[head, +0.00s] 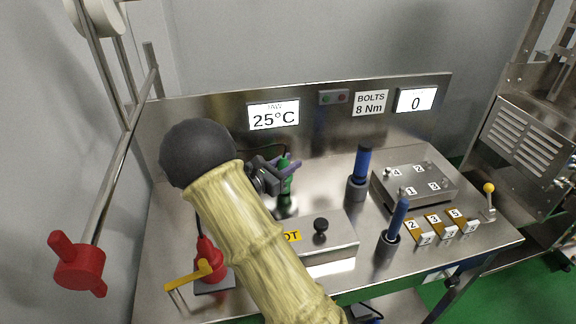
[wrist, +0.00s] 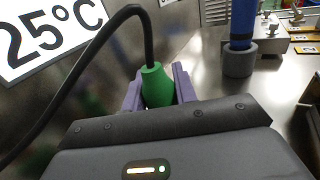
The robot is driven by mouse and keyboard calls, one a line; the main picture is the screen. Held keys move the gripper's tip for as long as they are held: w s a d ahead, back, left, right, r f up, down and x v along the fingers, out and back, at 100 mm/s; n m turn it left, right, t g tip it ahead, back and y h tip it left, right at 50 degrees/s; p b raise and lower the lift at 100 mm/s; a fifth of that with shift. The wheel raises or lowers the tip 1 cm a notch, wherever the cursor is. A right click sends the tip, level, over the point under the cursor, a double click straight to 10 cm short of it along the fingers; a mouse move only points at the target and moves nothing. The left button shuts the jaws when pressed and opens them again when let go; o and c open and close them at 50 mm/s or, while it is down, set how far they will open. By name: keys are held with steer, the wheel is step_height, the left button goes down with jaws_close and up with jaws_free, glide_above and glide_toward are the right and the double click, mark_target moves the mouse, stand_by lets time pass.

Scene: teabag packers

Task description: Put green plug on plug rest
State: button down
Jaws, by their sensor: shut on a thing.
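The green plug (head: 286,172) is held in my gripper (head: 284,166) near the back middle of the steel table. In the wrist view the green plug (wrist: 156,86) stands between the two purple fingers of my gripper (wrist: 158,88), with a black cable rising from its top and looping left. In the head view the plug looks upright; a small pale round thing shows just below it, and I cannot tell whether they touch. I cannot make out for certain which thing is the plug rest. My arm hides part of the table.
A red plug (head: 207,250) stands at the left front beside a yellow handle (head: 190,281). A steel box with a black knob (head: 321,225) is in front of my gripper. Blue-handled tools in holders (head: 361,165) and a numbered bolt plate (head: 414,186) stand to the right.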

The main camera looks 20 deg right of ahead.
mark_target(279, 169)
steer(key=shift+f, duration=0.25)
steer(key=c, duration=1.1)
jaws_free()
steer(key=shift+r, duration=0.1)
steer(key=shift+a+r, duration=0.1)
steer(key=v, duration=0.7)
steer(key=shift+s+a+p, duration=0.1)
steer(key=shift+a+p, duration=0.1)
steer(key=shift+p, duration=0.1)
